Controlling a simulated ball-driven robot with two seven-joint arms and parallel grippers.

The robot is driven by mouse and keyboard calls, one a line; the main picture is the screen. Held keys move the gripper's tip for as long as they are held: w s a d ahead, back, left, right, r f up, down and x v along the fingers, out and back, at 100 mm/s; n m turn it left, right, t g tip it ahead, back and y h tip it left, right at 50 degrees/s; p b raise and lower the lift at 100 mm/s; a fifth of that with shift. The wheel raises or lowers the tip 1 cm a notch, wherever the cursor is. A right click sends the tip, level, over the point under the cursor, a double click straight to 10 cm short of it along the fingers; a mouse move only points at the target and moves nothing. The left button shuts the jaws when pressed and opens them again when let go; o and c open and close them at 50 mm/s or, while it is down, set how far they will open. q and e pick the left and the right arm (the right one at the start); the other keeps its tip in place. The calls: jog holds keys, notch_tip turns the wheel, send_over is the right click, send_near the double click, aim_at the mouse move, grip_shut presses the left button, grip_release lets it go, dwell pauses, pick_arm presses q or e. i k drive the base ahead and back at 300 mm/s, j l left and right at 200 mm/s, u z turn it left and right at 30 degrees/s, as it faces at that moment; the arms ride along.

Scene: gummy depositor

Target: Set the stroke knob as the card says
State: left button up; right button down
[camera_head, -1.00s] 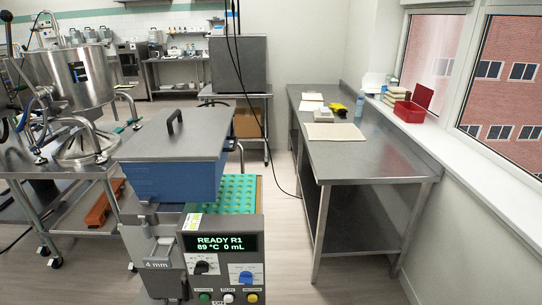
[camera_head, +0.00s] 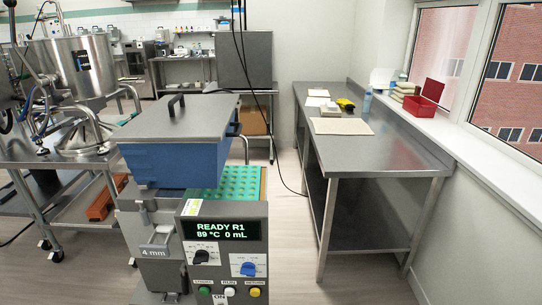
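The gummy depositor stands in front of me, with a blue hopper (camera_head: 180,161) under a grey lid (camera_head: 178,125). Its control panel (camera_head: 267,236) has a display (camera_head: 221,229) reading "READY R1, 89 °C 0 mL". A black knob (camera_head: 201,257) and a blue knob (camera_head: 248,269) sit below the display. Their scale marks are too small to read, and I cannot tell which is the stroke knob. A small white and yellow label (camera_head: 191,207) is on the panel's top left. I cannot identify the card. Neither gripper is in view.
A green mould tray (camera_head: 240,182) lies behind the panel. Coloured buttons (camera_head: 229,292) line the panel's bottom edge. A steel table (camera_head: 372,155) with papers stands at the right, a steel kettle (camera_head: 78,67) at the left. Open floor (camera_head: 288,240) lies between depositor and table.

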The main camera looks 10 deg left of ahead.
aim_at(248, 269)
jog(key=j+z, duration=0.15)
jog(key=j, duration=0.45)
jog(key=i+j+z, duration=0.1)
jog(key=j, duration=0.5)
jog(key=j+z, duration=0.15)
jog(key=j, duration=0.45)
jog(key=j+z, duration=0.1)
jog(key=j, duration=0.5)
jog(key=k+j+z, duration=0.15)
jog(key=j, duration=0.45)
jog(key=j+z, duration=0.15)
jog(key=j, duration=0.45)
jog(key=k+j+z, duration=0.1)
jog(key=j, duration=0.5)
jog(key=k+j+z, duration=0.15)
jog(key=j, duration=0.4)
